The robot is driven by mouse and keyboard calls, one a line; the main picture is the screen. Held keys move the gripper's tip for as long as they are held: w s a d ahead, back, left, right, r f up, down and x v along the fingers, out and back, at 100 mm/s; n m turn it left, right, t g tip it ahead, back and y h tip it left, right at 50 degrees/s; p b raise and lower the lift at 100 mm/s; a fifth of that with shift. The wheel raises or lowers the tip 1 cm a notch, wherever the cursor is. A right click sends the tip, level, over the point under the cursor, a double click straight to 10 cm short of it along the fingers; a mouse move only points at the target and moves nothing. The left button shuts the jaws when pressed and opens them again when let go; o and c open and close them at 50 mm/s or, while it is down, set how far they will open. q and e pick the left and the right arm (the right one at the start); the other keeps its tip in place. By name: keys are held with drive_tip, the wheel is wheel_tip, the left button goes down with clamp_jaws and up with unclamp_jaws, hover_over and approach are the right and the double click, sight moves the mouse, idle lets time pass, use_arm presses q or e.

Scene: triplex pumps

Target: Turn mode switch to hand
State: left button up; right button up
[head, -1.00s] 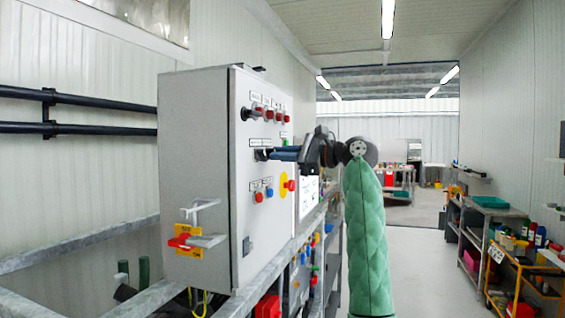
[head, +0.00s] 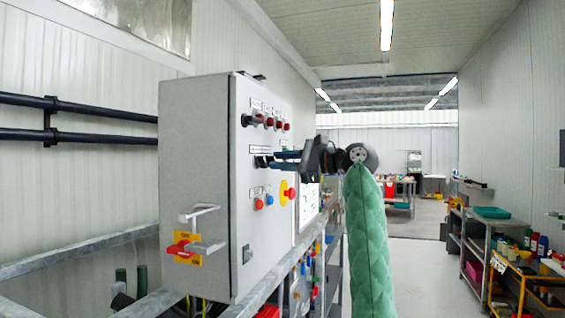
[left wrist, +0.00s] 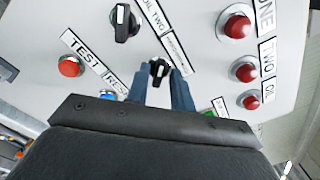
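A grey control cabinet (head: 262,200) carries two black rotary switches side by side. One black switch (left wrist: 158,70) is just beyond and between my left gripper's fingertips in the left wrist view; contact cannot be told. The other black switch (left wrist: 125,22) is farther out on the panel. I cannot read which is the mode switch or its position words. My left gripper (head: 274,160) has its blue fingers apart, pointing at the panel; it also shows in the left wrist view (left wrist: 158,78). My right gripper is not in view.
Red lamps (left wrist: 245,70), a red button (left wrist: 70,66), a blue button (left wrist: 108,95) and a yellow-and-red knob (head: 288,194) surround the switches. A red handle (head: 180,249) is on the cabinet side. The aisle at right is open, with a cart (head: 500,285).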

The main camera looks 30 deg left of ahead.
use_arm(q)
drive_tip(key=shift+o, duration=0.4)
drive_tip(key=shift+d, duration=0.15)
drive_tip(key=v, duration=0.7)
drive_tip(key=shift+d+b, duration=0.25)
drive_tip(key=shift+b, duration=0.1)
drive_tip(key=shift+w, duration=0.15)
